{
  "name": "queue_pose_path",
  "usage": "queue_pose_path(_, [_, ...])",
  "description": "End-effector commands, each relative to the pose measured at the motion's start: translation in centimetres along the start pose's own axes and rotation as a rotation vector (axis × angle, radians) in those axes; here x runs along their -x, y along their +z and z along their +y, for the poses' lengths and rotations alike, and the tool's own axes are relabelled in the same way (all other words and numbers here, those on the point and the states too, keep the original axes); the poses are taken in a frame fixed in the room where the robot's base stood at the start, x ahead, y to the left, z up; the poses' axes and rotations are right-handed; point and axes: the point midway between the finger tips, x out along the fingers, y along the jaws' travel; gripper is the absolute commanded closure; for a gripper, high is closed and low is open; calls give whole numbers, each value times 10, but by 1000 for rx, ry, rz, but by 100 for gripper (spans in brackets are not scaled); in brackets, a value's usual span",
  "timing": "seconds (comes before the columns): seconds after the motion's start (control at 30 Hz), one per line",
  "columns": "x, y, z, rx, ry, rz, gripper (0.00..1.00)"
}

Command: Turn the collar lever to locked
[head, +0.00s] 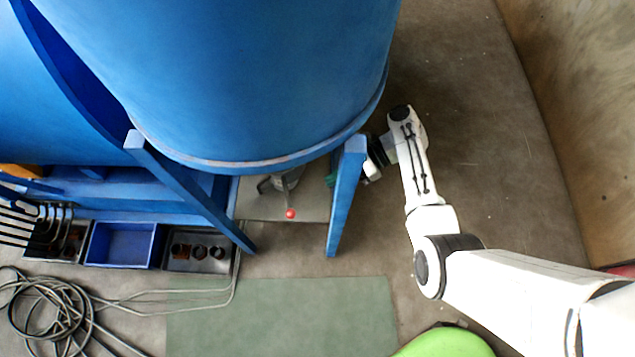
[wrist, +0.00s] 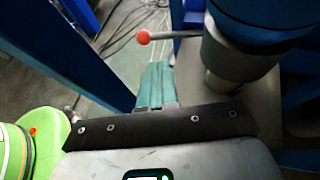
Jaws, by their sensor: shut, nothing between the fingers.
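The collar lever (wrist: 172,35) is a thin metal rod ending in a red ball knob (wrist: 143,37). It sticks out to the left from the grey collar (wrist: 232,58) in the wrist view. In the head view the red knob (head: 290,213) shows below the drum's rim, and the collar is partly hidden by the drum. My gripper (wrist: 157,70) has its teal fingers shut and empty. They lie below the rod in the wrist picture, and no contact shows. In the head view my gripper (head: 331,180) is mostly hidden behind a blue leg, to the right of the knob.
The blue drum (head: 250,80) overhangs the collar. A blue leg (head: 345,200) stands between my wrist and the knob. Trays (head: 122,246) and a coiled hose (head: 55,315) lie at left. A green mat (head: 280,315) and open floor (head: 460,90) are clear.

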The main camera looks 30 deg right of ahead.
Motion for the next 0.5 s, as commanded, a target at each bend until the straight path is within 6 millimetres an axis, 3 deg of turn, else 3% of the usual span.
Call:
queue_pose_path(0.2, [1,-42,-4,-27,-52,-161,100])
queue_pose_path(0.5, [19,-67,-8,-32,-119,-354,100])
